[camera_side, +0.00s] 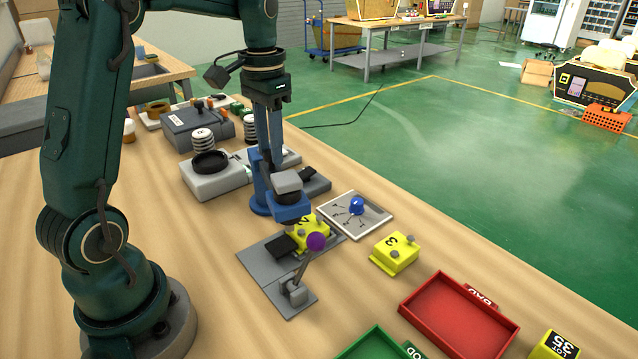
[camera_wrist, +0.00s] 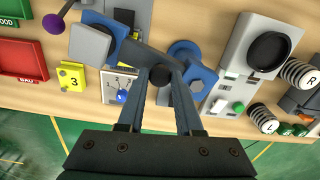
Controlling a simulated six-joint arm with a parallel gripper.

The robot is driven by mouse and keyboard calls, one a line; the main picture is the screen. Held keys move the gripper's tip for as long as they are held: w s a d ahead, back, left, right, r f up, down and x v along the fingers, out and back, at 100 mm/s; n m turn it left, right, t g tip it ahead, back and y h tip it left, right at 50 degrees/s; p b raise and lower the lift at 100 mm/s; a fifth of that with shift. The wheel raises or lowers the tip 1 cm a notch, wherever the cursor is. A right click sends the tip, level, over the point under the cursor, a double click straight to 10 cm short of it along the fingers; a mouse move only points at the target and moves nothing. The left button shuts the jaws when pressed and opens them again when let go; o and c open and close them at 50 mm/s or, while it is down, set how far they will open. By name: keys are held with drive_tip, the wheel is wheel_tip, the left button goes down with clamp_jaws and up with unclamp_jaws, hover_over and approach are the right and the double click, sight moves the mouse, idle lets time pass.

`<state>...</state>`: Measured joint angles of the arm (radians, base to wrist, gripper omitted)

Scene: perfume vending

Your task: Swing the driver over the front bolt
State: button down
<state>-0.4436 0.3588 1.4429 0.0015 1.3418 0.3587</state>
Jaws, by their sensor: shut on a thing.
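The driver is a swinging arm on a blue post (camera_side: 262,203), with a grey block (camera_side: 287,180) and blue head (camera_side: 291,209). The head is above the near-left part of yellow block 2 (camera_side: 312,234), hiding some of it; a grey bolt shows on its right side. I cannot tell whether the head lines up with the front bolt. My gripper (camera_wrist: 161,82) is shut on the black knob (camera_wrist: 160,74) of the driver's arm.
A white dial panel (camera_side: 376,219) and yellow block 3 (camera_side: 395,255) are to the right. The red BAD tray (camera_side: 413,304) is at lower right. A grey device (camera_side: 205,183) stands behind the post.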

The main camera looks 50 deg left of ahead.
drive_tip(key=shift+w+d+n, duration=0.1)
drive_tip(key=shift+w+n, duration=0.55)
drive_tip(key=shift+n, duration=0.45)
drive_tip(key=shift+w+d+n, duration=0.1)
drive_tip(key=shift+w+n, duration=0.55)
drive_tip(key=shift+n, duration=0.45)
drive_tip(key=shift+w+a, duration=0.1)
drive_tip(key=c, duration=0.6)
unclamp_jaws()
drive_tip(key=shift+r, duration=0.1)
wheel_tip(320, 180, up, 5)
